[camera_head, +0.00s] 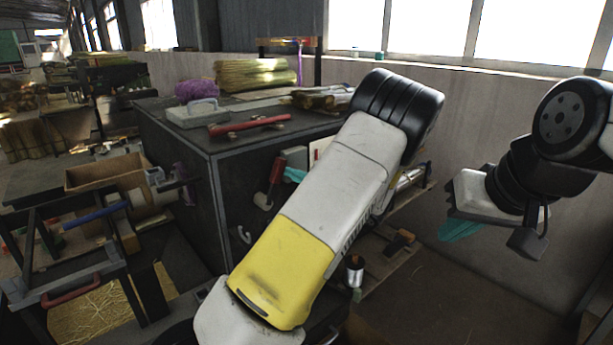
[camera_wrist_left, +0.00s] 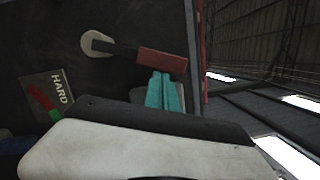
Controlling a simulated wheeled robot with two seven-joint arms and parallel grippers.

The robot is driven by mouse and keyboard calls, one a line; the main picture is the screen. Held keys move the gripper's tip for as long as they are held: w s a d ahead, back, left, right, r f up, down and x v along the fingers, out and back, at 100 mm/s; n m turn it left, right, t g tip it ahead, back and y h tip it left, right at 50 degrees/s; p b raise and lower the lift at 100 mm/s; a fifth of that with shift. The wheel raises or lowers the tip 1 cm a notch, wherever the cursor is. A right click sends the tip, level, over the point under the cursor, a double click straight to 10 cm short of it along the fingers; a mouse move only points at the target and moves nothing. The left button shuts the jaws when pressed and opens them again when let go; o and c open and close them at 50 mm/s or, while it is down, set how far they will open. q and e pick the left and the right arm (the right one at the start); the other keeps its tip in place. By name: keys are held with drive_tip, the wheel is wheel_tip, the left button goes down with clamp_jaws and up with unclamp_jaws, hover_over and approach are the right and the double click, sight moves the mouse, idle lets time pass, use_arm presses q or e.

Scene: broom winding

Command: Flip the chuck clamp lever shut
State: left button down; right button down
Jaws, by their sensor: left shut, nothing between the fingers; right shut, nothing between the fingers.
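A lever with a red handle (camera_head: 277,168) and a round pale pivot (camera_head: 262,201) is on the side of the dark cabinet. In the head view it stands nearly upright, tilted a little right. In the left wrist view its red handle (camera_wrist_left: 162,63) lies right of the pivot (camera_wrist_left: 97,42). My left gripper's teal fingers (camera_head: 294,175) are shut and empty, just right of the handle. In the wrist view the fingertips (camera_wrist_left: 161,78) meet the handle's edge; I cannot tell whether they touch. My right gripper (camera_head: 460,231) is shut and empty, far right.
A HARD label (camera_wrist_left: 57,92) with a red and green mark is beside the lever. The cabinet top (camera_head: 155,112) holds a red-handled tool (camera_head: 250,125) and straw bundles (camera_head: 255,75). A frame with a blue bar (camera_head: 95,215) stands left. A can (camera_head: 354,272) stands lower right.

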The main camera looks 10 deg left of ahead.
sight(277, 171)
use_arm(q)
drive_tip(key=s+a+n, duration=0.1)
drive_tip(key=n, duration=0.1)
drive_tip(key=s+a+r+n, duration=0.1)
drive_tip(key=s+n, duration=0.1)
drive_tip(key=s+a+r+n+h, duration=0.1)
drive_tip(key=n, duration=0.1)
drive_tip(key=shift+s+a+r+g, duration=0.15)
drive_tip(key=shift+a+r+g, duration=0.05)
drive_tip(key=shift+g, duration=0.2)
drive_tip(key=shift+s+a+f+n+h, duration=0.1)
drive_tip(key=shift+s+a+n+h, duration=0.15)
drive_tip(key=shift+s+a+n, duration=0.55)
drive_tip(key=shift+s+a+n+h, duration=0.25)
drive_tip(key=shift+s+a+n, duration=0.3)
drive_tip(key=shift+s, duration=0.3)
drive_tip(key=shift+s+f, duration=0.1)
drive_tip(key=shift+s, duration=0.05)
